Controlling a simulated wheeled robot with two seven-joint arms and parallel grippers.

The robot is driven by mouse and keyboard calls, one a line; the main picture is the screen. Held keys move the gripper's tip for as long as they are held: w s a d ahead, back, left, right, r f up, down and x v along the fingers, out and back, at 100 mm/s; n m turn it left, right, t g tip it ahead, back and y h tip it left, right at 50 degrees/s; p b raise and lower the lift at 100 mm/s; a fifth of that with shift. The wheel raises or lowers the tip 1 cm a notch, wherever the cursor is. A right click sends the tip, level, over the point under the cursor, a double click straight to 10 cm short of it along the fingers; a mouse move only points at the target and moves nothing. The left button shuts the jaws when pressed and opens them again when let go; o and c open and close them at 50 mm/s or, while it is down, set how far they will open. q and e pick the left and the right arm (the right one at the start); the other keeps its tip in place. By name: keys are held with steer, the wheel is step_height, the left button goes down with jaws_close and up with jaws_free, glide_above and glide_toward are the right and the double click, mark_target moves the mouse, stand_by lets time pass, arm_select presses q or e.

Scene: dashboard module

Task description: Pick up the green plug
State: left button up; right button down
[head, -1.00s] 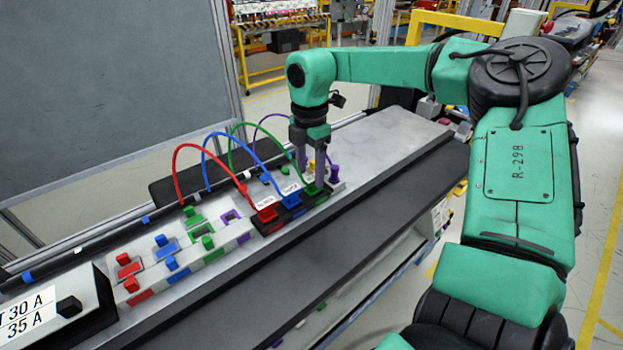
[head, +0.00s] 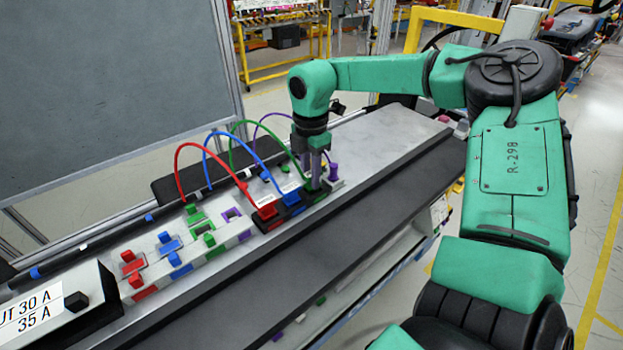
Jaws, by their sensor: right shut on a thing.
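My right gripper (head: 316,183) points straight down and is shut on the green plug, whose upper part is largely hidden by the fingers. The plug is still low at the row, beside the blue plug (head: 291,198). I cannot tell whether it is clear of its seat. My left gripper is not in view.
A red plug (head: 266,210) with a red cable stands left of the blue one. A purple plug (head: 333,171) is just right of my gripper. Colored sockets (head: 180,246) and a labeled box (head: 50,312) lie left. The bench's right part (head: 400,130) is clear.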

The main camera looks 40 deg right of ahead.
step_height(320, 180, up, 10)
steer(key=shift+f+b, duration=0.15)
steer(key=shift+b, duration=1.05)
step_height(320, 180, up, 10)
steer(key=shift+f, duration=0.2)
step_height(320, 180, down, 10)
steer(key=b, duration=0.7)
steer(key=shift+f, duration=0.25)
steer(key=shift+s, duration=0.1)
